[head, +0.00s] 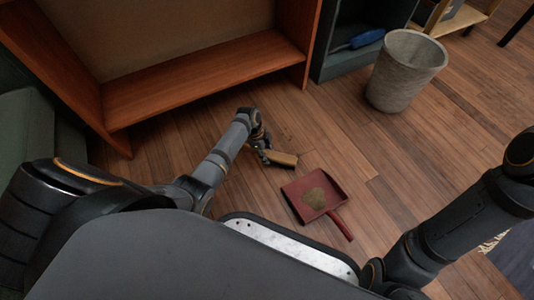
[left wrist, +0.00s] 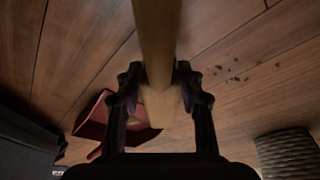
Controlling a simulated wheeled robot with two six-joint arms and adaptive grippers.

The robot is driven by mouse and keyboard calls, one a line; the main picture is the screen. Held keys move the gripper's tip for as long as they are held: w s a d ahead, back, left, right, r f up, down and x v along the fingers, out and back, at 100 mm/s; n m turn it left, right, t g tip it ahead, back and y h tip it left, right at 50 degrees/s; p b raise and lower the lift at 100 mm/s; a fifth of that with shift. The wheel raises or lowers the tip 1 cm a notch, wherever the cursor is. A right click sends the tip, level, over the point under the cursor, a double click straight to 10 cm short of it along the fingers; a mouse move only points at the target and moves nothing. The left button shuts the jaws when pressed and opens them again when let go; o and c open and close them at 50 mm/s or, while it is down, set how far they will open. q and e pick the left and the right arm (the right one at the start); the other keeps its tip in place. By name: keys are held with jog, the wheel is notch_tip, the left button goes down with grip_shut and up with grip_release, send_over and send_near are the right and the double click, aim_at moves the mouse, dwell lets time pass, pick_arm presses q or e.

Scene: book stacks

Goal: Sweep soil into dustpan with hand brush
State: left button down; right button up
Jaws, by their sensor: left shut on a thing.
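My left gripper (head: 264,150) is low over the wooden floor, shut on the tan hand brush (head: 283,158). In the left wrist view the wooden brush (left wrist: 157,45) lies between the two fingers (left wrist: 160,95). The red dustpan (head: 292,190) lies on the floor just right of and nearer than the brush, handle toward me. A brown patch of soil (head: 315,198) is in the pan. Several dark soil bits (left wrist: 235,72) lie on the floor, faint beyond the brush in the head view (head: 289,134). My right arm shows at the right, but its gripper is out of view.
A grey bin (head: 403,72) stands on the floor at the upper right. A brown wooden bookcase (head: 200,75) stands beyond my left arm. A dark shelf (head: 350,60) next to it holds a blue object (head: 367,38). The floor between pan and bin is clear.

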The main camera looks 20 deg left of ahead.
aim_at(275, 152)
pick_arm(q)
jog(key=shift+f+b, duration=0.4)
jog(key=shift+f, duration=0.3)
jog(key=shift+w+d, duration=0.1)
jog(key=shift+w+d+r+b, duration=0.1)
jog(key=shift+w+d+b, duration=0.4)
jog(key=shift+w+d, duration=0.65)
jog(key=shift+w+d+f+b, duration=0.15)
jog(key=shift+w+d+b, duration=0.15)
jog(key=shift+w+b, duration=0.2)
jog(key=shift+w+d+f+b, duration=0.1)
jog(key=shift+w+d+b, duration=0.25)
jog(key=shift+w, duration=0.25)
jog(key=shift+w+d+r, duration=0.1)
jog(key=shift+w+d, duration=0.1)
jog(key=shift+w, duration=0.15)
